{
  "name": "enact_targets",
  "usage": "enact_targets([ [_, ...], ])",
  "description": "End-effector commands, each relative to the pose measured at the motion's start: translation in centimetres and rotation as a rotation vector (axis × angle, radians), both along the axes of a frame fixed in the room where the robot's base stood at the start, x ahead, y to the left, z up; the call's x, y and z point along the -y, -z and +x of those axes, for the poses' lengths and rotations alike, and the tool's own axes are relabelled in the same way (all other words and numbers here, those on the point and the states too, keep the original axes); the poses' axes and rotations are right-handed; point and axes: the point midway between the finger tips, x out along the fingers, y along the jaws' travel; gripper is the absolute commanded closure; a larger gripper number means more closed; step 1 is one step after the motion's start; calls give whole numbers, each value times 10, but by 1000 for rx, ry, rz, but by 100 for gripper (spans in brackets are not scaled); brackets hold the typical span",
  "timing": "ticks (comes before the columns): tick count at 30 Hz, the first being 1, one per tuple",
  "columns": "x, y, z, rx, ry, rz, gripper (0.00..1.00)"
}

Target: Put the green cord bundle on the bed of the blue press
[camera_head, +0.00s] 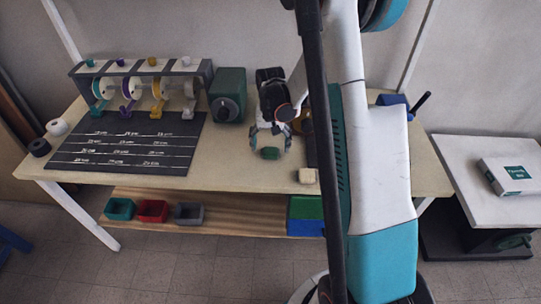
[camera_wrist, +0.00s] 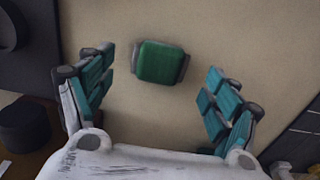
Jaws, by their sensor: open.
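The green cord bundle (camera_head: 270,153) lies on the tabletop below my gripper (camera_head: 268,131). In the wrist view the bundle (camera_wrist: 160,62) is a green block-like shape with grey ends. It lies between the spread teal fingers of my gripper (camera_wrist: 160,77), nearer the left fingertip, with visible room on both sides. The gripper is open and empty. A blue thing with a black handle, seemingly the blue press (camera_head: 393,99), stands at the table's back right. My arm covers part of it, and its bed cannot be made out.
A beige block (camera_head: 306,176) sits near the table's front edge, right of the bundle. A dark green box (camera_head: 228,95) and a spool rack (camera_head: 140,68) stand behind. A black marked mat (camera_head: 125,143) lies left. A side table (camera_head: 484,150) holds a white box (camera_head: 507,176).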

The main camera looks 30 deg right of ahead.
Motion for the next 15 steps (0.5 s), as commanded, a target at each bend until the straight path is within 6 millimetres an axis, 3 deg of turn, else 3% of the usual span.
enact_targets([
  [1,1,12,1,0,0,0,18],
  [5,1,28,1,0,0,0,18],
  [12,1,29,1,0,0,0,18],
  [13,1,29,1,0,0,0,21],
  [15,1,29,1,0,0,0,36],
])
